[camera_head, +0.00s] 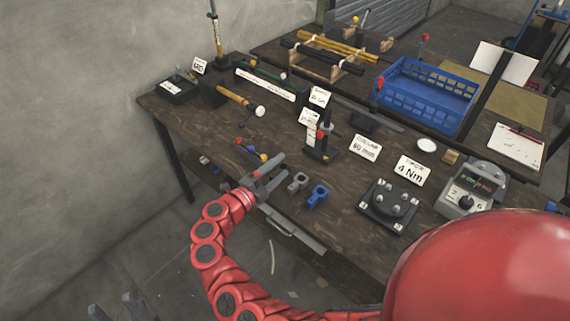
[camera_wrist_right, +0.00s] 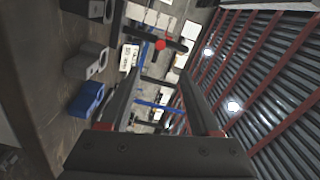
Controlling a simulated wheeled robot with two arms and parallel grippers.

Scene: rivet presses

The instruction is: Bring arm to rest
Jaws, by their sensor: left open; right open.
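My right gripper (camera_head: 280,168) is open and empty at the near edge of the workbench (camera_head: 330,205), on the end of my curved red arm. Its two dark fingers (camera_wrist_right: 160,100) stand apart with nothing between them in the right wrist view. My left gripper (camera_head: 116,308) is low at the bottom left, partly cut off by the frame. Its two dark fingers are apart over the floor, with nothing seen between them. A grey clamp (camera_head: 298,182) and a blue clamp (camera_head: 317,195) lie just right of my right gripper; it is not seen touching either.
A black fixture plate (camera_head: 388,207) and a grey torque device (camera_head: 468,190) sit on the right of the bench. A small press (camera_head: 320,143) stands mid-bench, and a blue crate (camera_head: 425,95) is behind. Bare floor (camera_head: 165,245) lies left of the bench.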

